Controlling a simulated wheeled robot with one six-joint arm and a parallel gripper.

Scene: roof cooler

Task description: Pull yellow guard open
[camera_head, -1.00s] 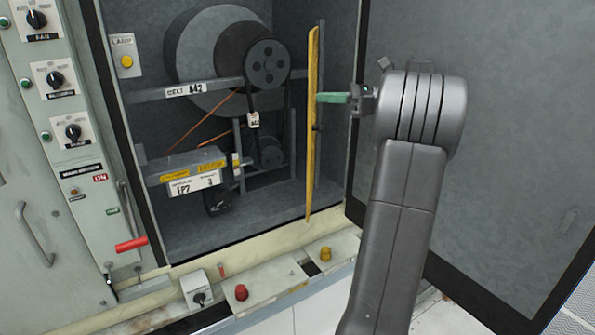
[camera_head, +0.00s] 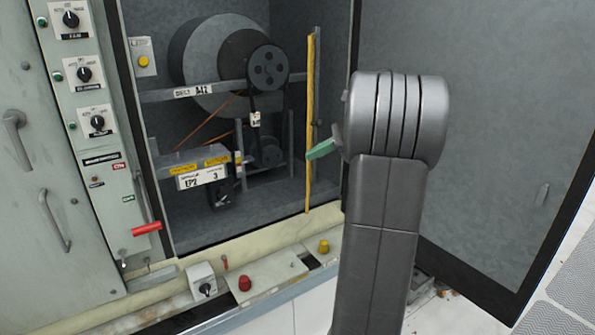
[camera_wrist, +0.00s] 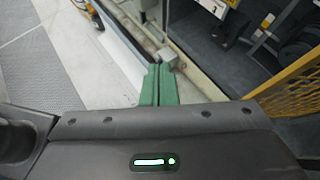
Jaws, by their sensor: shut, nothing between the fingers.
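The yellow guard (camera_head: 309,120) stands swung out at the right side of the open cabinet. It is nearly edge-on in the head view, a thin upright strip. In the wrist view, part of its yellow mesh and frame (camera_wrist: 292,88) shows at the right edge. My gripper (camera_head: 318,151) has green fingers, shut and empty. In the head view the fingers point left and slightly down, with their tips by the guard's edge. In the wrist view the shut fingers (camera_wrist: 158,84) are left of the guard, with a visible gap between them.
The cabinet holds a belt and pulleys (camera_head: 267,67) behind grey rails. A dark cabinet door (camera_head: 455,180) stands open on the right. A sill with a red button (camera_head: 244,283) and a yellow button (camera_head: 323,246) runs below. Pale floor shows in the wrist view (camera_wrist: 70,65).

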